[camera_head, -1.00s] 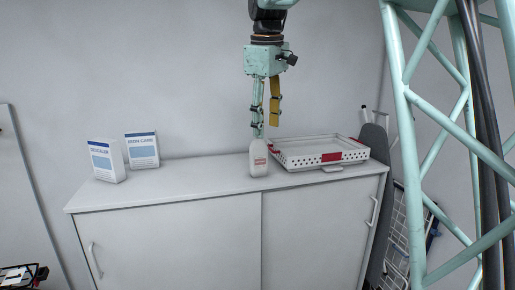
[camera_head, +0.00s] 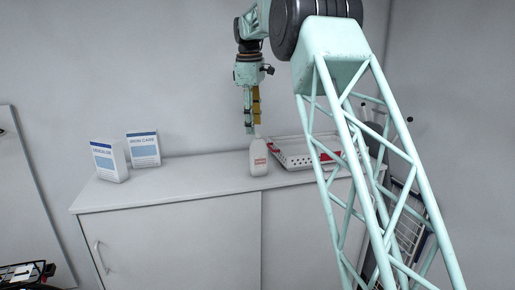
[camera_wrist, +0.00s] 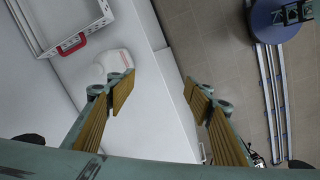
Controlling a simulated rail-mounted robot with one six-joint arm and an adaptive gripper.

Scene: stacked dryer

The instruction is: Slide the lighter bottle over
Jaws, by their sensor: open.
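A white bottle (camera_head: 259,160) with a red label stands upright on the white cabinet top, left of the perforated tray. My gripper (camera_head: 252,124) points down just above and slightly left of the bottle's neck in the head view. In the wrist view the bottle (camera_wrist: 116,63) lies beyond the left finger, outside the gap. My gripper (camera_wrist: 160,95) is open, with nothing between its yellow-padded fingers. Only one bottle can be made out, so I cannot compare weights.
The white perforated tray (camera_head: 291,162) with red handles sits right of the bottle, partly behind my lattice arm link. Two white-and-blue boxes, a front one (camera_head: 107,162) and a back one (camera_head: 143,150), stand at the left. The cabinet top (camera_head: 190,180) between is clear.

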